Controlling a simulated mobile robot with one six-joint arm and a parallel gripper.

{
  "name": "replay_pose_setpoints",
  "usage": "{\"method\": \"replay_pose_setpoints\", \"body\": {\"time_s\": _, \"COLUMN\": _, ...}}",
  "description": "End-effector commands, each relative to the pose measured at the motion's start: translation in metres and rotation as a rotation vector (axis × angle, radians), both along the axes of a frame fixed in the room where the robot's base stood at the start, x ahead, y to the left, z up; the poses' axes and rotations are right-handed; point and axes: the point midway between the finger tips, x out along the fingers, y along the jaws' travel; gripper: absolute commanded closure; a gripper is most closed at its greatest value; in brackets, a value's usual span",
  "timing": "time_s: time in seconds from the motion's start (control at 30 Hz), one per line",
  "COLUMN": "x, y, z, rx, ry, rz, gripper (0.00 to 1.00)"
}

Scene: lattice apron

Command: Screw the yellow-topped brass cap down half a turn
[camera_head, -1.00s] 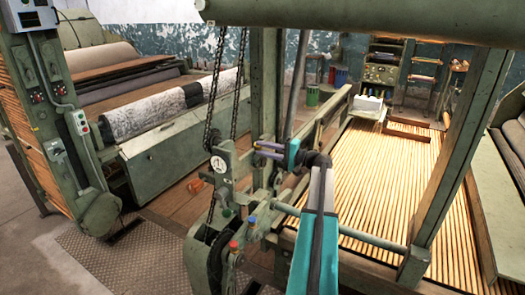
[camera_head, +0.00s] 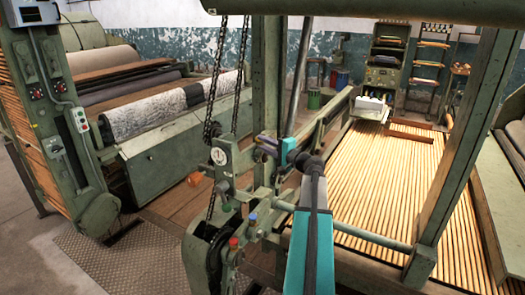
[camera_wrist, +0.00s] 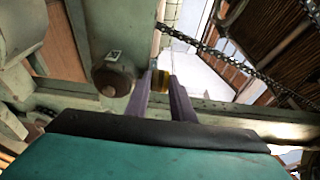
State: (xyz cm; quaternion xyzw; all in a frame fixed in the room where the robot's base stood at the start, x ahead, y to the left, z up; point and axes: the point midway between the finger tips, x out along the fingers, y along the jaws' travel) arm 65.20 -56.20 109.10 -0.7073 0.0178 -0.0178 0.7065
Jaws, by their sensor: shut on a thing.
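The yellow-topped brass cap (camera_wrist: 161,80) shows as a small yellow and brass patch between my fingertips in the wrist view. My gripper (camera_wrist: 164,84) is shut on it, with one purple finger on each side; the fingers cover part of it. How deep the cap sits cannot be told. In the head view my gripper (camera_head: 267,143) reaches left to the green machine frame, beside the upright post. The cap cannot be made out there.
A dark round knob (camera_wrist: 113,79) is close left of my fingers. A chain (camera_wrist: 235,64) hangs to the right. In the head view a white dial (camera_head: 218,156), a red knob (camera_head: 233,243) and a blue knob (camera_head: 252,218) are on the machine. The slatted bed (camera_head: 385,180) lies right.

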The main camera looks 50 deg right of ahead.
Motion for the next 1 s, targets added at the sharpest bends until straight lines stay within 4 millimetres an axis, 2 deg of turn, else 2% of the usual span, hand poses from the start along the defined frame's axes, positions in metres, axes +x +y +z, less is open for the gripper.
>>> {"method": "replay_pose_setpoints", "body": {"time_s": 0.6, "x": -0.0012, "y": 0.0059, "z": 0.0003, "rx": -0.003, "ry": 0.000, "rz": -0.345, "gripper": 1.00}}
{"method": "replay_pose_setpoints", "body": {"time_s": 1.0, "x": -0.0004, "y": 0.0056, "z": 0.0003, "rx": -0.003, "ry": 0.001, "rz": -0.450, "gripper": 1.00}}
